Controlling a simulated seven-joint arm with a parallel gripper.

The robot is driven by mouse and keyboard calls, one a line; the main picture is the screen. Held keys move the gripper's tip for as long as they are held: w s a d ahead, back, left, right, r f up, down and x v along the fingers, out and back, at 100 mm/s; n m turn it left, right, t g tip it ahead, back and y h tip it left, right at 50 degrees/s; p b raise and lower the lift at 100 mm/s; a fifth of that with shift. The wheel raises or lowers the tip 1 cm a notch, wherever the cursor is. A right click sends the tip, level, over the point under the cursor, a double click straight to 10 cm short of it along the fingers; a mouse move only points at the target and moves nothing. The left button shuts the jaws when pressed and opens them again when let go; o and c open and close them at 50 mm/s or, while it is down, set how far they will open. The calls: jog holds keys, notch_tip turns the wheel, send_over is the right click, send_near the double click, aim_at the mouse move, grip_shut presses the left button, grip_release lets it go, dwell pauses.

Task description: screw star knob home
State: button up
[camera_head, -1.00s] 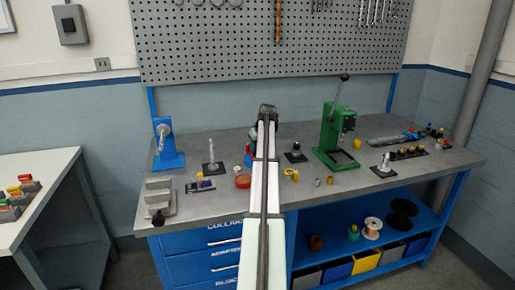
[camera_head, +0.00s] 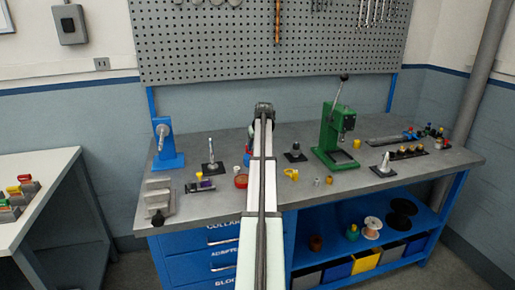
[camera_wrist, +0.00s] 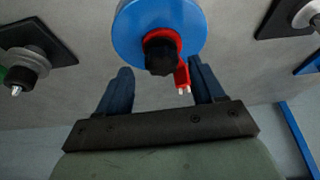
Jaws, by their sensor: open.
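The black star knob (camera_wrist: 161,56) shows in the wrist view, in front of a red arm (camera_wrist: 182,76) and a round blue disc (camera_wrist: 128,33). My gripper (camera_wrist: 160,66) is open, with its two dark fingers reaching toward the knob from below in the picture. The fingertips lie to the left and right of the knob's lower part, with no visible contact. How far apart they are in depth I cannot tell. In the head view my arm hides the knob, and only a sliver of blue (camera_head: 247,160) shows beside it.
Dark base plates with metal posts stand on both sides in the wrist view (camera_wrist: 27,64). In the head view, a green press (camera_head: 333,137) stands right of my arm and a blue stand (camera_head: 167,148) left. A red round part (camera_head: 241,181) lies close to my arm on the grey bench (camera_head: 350,182).

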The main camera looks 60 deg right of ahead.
jog(key=v, duration=1.2)
jog(key=shift+r, duration=0.2)
jog(key=shift+a, duration=0.1)
